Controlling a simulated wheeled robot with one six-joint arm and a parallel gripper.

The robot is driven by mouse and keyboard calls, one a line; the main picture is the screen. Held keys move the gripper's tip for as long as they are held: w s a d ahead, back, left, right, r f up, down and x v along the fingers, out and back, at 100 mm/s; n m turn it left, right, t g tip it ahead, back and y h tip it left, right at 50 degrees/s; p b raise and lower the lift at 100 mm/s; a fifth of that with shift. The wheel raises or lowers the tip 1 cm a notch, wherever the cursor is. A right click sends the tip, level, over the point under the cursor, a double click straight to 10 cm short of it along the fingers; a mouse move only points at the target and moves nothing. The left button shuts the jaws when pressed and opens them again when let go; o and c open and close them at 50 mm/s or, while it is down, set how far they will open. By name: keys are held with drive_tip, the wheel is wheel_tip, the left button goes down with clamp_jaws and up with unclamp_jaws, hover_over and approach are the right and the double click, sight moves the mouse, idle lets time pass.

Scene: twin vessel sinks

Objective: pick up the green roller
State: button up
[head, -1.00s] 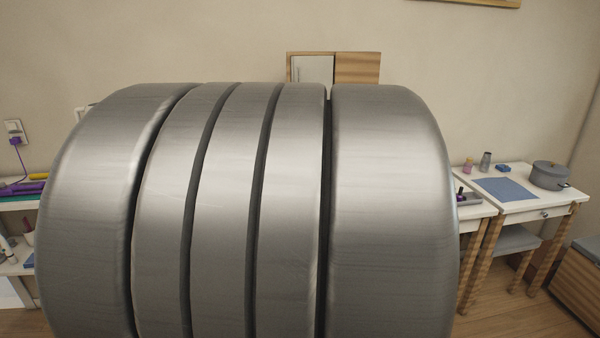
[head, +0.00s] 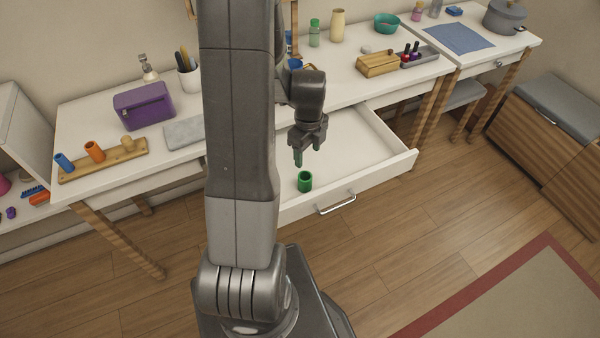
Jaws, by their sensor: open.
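The green roller (head: 305,182) is a short green cylinder with a dark hollow top. It stands upright inside the open white drawer (head: 356,160), near its front panel. My gripper (head: 299,159) points down into the drawer, just above the roller in the picture and apart from it. It is open, with nothing seen between its fingers. My own arm hides the left part of the drawer.
A wooden stand with blue and orange rollers (head: 95,152) and a purple case (head: 143,107) are on the white table's left side. A wooden box (head: 380,66) and several bottles stand on the right.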

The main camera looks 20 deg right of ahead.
hover_over(306, 178)
drive_tip(key=s, duration=0.2)
drive_tip(key=f, duration=0.7)
drive_tip(key=shift+w+a+f, duration=0.2)
drive_tip(key=shift+f, duration=0.15)
drive_tip(key=shift+s+a+f+p, duration=0.1)
drive_tip(key=shift+a+f+p, duration=0.1)
drive_tip(key=shift+f, duration=0.8)
drive_tip(key=shift+a+f+p, duration=0.1)
drive_tip(key=shift+f+p, duration=0.05)
drive_tip(key=shift+f, duration=1.5)
drive_tip(key=c, duration=1)
drive_tip(key=shift+c, duration=0.2)
drive_tip(key=shift+r, duration=0.15)
